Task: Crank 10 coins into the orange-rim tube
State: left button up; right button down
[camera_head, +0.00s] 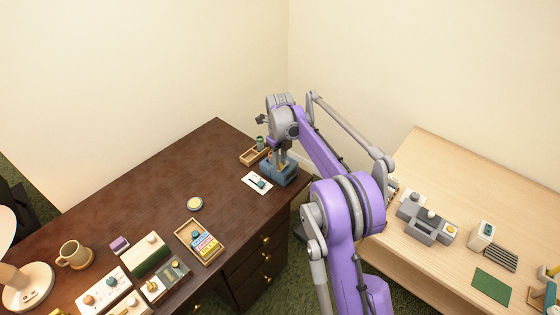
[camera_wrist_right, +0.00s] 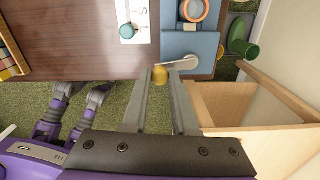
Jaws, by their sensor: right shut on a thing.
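A blue-grey coin device (camera_head: 279,174) stands at the right end of the dark desk; it also shows in the right wrist view (camera_wrist_right: 203,46). The orange-rim tube (camera_wrist_right: 194,9) stands on it, partly cut off by the frame's top. A grey crank arm (camera_wrist_right: 184,63) lies across the device's near side, with a yellow knob (camera_wrist_right: 160,75) at its left end. My right gripper (camera_wrist_right: 160,79) is shut on the yellow knob; it shows over the device in the head view (camera_head: 282,163). I cannot see coins in the tube. My left gripper is not in view.
A white card with a teal knob (camera_wrist_right: 127,31) lies beside the device. A wooden tray (camera_head: 248,158) with a green cup (camera_head: 261,143) stands behind it. A tray of coloured blocks (camera_head: 190,232) and a mug (camera_head: 73,254) are farther left. A light table (camera_head: 440,165) stands at right.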

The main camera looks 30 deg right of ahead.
jog(key=c, duration=0.7)
grip_release()
notch_tip(320, 180, up, 11)
jog(key=shift+p, duration=0.4)
jog(key=shift+f, duration=0.1)
